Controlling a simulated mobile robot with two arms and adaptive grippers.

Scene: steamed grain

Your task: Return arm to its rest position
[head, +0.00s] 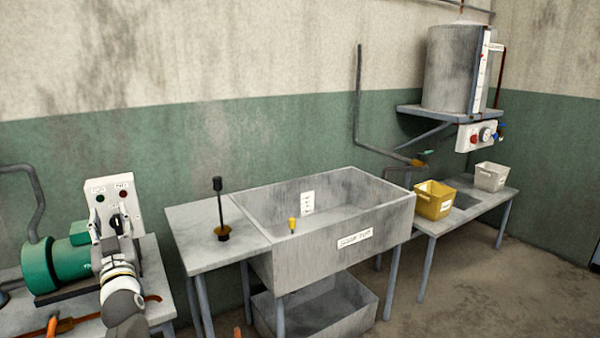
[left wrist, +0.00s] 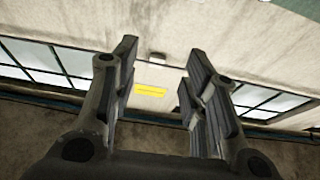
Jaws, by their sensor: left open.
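My left arm comes in at the lower left of the head view, and its gripper (head: 112,226) is raised in front of the white control box (head: 125,192). In the left wrist view the two fingers of my left gripper (left wrist: 160,88) stand wide apart with nothing between them. Behind the fingers only a far wall, windows and a yellow mark show. My right gripper is in neither view.
A green motor (head: 45,265) sits on the left bench, close to my left arm. A grey sink (head: 335,255) stands in the middle beside a small table (head: 190,222) with a black-handled plunger (head: 219,205). A yellow bin (head: 433,200) and grey bin (head: 490,177) stand right.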

